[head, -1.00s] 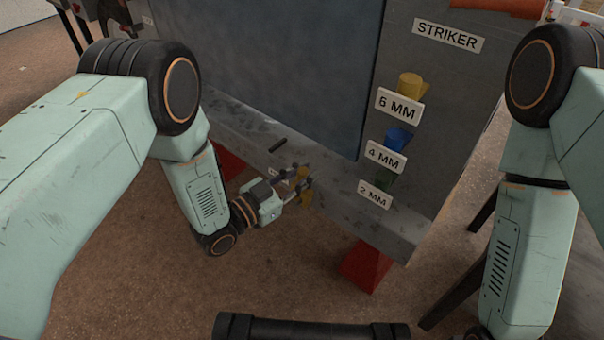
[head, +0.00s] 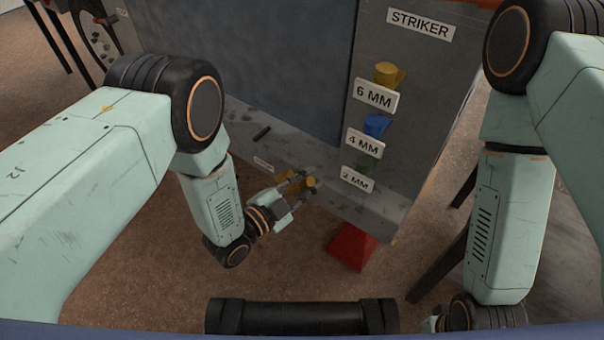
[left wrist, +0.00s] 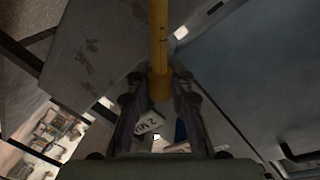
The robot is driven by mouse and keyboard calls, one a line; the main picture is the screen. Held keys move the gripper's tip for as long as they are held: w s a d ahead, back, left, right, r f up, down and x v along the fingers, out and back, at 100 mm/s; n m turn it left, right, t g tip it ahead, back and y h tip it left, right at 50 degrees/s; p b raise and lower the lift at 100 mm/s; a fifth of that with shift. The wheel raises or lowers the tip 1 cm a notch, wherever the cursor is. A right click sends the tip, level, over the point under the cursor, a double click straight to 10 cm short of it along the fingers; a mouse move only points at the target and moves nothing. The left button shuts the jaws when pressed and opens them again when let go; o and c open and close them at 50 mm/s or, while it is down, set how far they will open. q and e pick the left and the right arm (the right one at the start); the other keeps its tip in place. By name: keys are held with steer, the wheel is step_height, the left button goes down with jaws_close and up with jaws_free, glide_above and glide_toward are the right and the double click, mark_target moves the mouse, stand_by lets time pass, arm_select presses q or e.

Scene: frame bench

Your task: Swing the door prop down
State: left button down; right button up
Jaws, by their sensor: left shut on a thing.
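The door prop is a yellow rod (left wrist: 159,45). In the left wrist view it runs from the top edge down between my fingers. My left gripper (left wrist: 160,92) is shut on it. In the head view my left gripper (head: 305,182) is low at the front of the grey frame, left of the 2 MM label. Only short yellow parts of the prop (head: 311,182) show there, and the fingers hide some of it. The large dark blue-grey door panel (head: 245,60) stands behind my left arm. My right arm shows at the right, but its fingers are not visible.
The grey frame (head: 390,200) has a STRIKER label (head: 420,23). Yellow, blue and green pieces sit by the 6 MM (head: 375,95), 4 MM (head: 367,142) and 2 MM (head: 357,180) labels. A red foot (head: 352,246) stands below. The brown floor in front is partly clear.

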arm_select(q)
steer(key=shift+s+d+f, duration=0.15)
steer(key=shift+s+f, duration=0.05)
steer(key=shift+f, duration=0.1)
steer(key=c, duration=1.2)
jaws_free()
steer(key=shift+o, duration=0.2)
steer(key=shift+m, duration=0.3)
steer(key=v, duration=1.2)
